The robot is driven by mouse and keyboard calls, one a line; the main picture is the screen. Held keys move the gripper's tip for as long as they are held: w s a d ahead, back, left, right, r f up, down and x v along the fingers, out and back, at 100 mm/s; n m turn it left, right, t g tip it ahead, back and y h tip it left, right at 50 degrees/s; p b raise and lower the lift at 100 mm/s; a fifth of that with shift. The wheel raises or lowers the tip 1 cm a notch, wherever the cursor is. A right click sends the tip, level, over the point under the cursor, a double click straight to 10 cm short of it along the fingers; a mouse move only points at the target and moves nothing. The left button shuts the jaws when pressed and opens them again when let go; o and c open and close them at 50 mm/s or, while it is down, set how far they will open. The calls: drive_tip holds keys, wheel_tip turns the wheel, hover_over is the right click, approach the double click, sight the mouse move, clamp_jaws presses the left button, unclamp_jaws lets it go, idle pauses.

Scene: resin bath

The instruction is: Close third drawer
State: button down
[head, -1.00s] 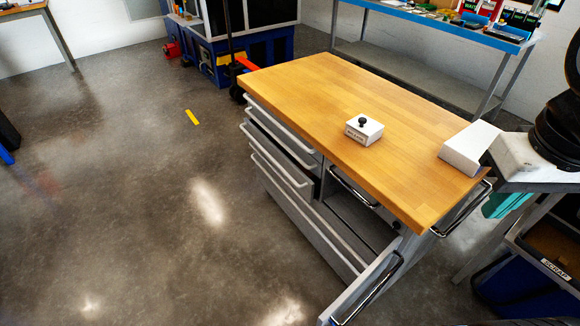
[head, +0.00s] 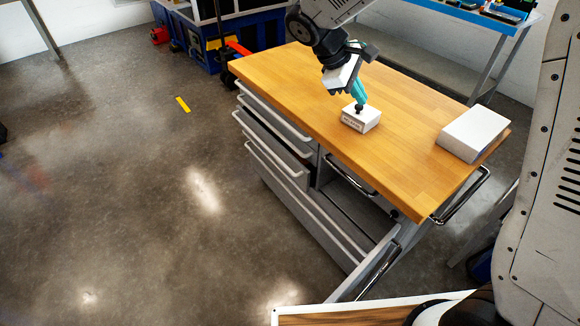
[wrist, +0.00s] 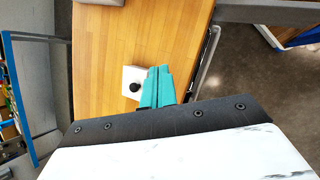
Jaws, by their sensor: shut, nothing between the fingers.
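The wood-topped cabinet (head: 400,130) has a stack of drawers on its left front in the head view. A drawer in that stack (head: 270,146) sticks out past the top one (head: 272,108); I cannot tell its exact number. A long lower drawer front (head: 300,205) shows below it. My gripper (head: 359,100) is over the worktop, teal fingers together and empty, at or just above the black knob of a small white box (head: 352,121). The fingers (wrist: 158,86) also show beside that box (wrist: 128,75) in the wrist view. The drawers are not clear in the wrist view.
A cabinet door (head: 368,272) with a bar handle stands open at the lower right, beside an open compartment. A white block (head: 472,133) lies on the worktop's right end. Bare floor (head: 120,200) is free left of the drawers. A blue-edged bench stands behind.

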drive_tip(key=w+a+f+n+t+h, duration=0.1)
drive_tip(key=w+a+f+n+t, duration=0.1)
drive_tip(key=w+a+f+n, duration=0.75)
drive_tip(key=w+a+f+t+h, duration=0.2)
drive_tip(key=a+f, duration=0.5)
drive_tip(key=f, duration=0.8)
drive_tip(key=n+t, duration=0.2)
drive_tip(key=n, duration=0.2)
approach(296, 165)
drive_tip(key=x, duration=0.6)
drive_tip(key=shift+s+d+f, duration=0.1)
drive_tip(key=shift+d+f, duration=0.05)
drive_tip(key=shift+f, duration=0.05)
drive_tip(key=shift+d, duration=0.1)
